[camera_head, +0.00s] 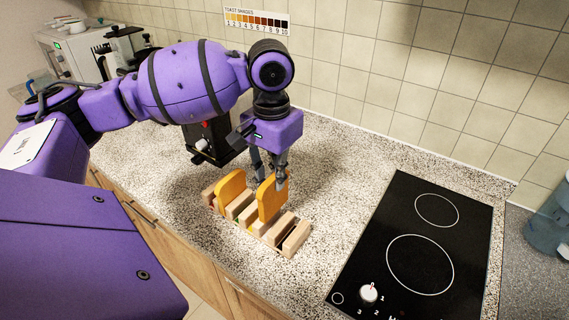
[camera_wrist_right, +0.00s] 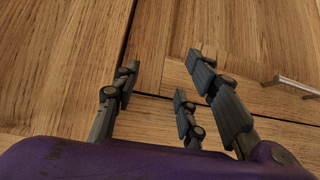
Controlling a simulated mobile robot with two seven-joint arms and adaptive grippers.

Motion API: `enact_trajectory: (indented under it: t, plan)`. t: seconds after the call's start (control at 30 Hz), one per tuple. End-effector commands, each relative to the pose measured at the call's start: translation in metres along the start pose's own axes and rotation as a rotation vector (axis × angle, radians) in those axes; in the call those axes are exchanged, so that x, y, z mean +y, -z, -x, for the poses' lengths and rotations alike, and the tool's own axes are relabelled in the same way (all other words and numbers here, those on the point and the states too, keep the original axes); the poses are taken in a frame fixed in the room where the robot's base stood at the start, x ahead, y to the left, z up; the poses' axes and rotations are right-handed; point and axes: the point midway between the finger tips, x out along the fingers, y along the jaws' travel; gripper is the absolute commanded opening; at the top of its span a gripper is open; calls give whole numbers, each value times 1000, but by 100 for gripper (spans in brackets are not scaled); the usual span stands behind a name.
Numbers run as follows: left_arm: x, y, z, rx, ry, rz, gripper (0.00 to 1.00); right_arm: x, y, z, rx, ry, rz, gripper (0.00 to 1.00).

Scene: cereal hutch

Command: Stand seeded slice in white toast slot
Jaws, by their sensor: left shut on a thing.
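A wooden toast rack (camera_head: 296,238) with upright dividers stands on the speckled counter. One orange-brown bread slice (camera_head: 231,186) stands in its left part. My left gripper (camera_head: 272,180) points down over the rack and is shut on another orange-brown slice (camera_head: 270,203). That slice is upright between dividers right of the middle; whether it rests on the rack floor is hidden. Seeds are too small to make out. Small coloured marks show between the dividers, but I cannot pick out the white one. In the right wrist view my right gripper (camera_wrist_right: 165,76) is open and empty.
A black hob (camera_head: 420,250) lies to the right, with clear counter between it and the rack. A black appliance with a red light (camera_head: 207,140) stands behind the rack. A toast shade chart (camera_head: 256,20) hangs on the tiles. Wooden cabinet doors (camera_wrist_right: 60,60) face my right gripper.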

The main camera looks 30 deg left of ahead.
Motion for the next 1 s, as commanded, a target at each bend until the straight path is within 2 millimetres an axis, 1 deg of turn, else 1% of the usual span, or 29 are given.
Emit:
enact_trajectory:
  t: [0.03, 0.1, 0.2, 0.3, 0.43, 0.7, 0.77, 0.9, 1.0]
  plan:
    - [0, 0, -3, -3, 0, 0, 0, 1, -10, 2, -17, -2, -1, 40]
    - [0, 0, -7, -5, -1, -1, 0, 1, -21, 3, -36, -4, -2, 40]
    - [0, 0, -14, -8, 0, 0, 0, 3, -36, 4, -59, -7, -2, 40]
    - [0, 0, -20, -8, 0, 1, 0, 5, -46, 4, -72, -11, 0, 40]
    - [0, 0, -28, -8, 0, 0, 0, 7, -50, 1, -75, -14, 4, 40]
    - [0, 0, -44, -7, 0, -1, 0, 12, -48, -10, -55, -22, 11, 40]
    - [-1, 0, -47, -8, 0, 0, 0, 13, -50, -12, -54, -26, 9, 40]
    - [0, -1, -55, -6, 0, 0, 0, 17, -62, -14, -64, -37, 4, 40]
    - [0, 0, -55, -1, -1, 0, 0, 17, -55, -14, -54, -39, 0, 40]
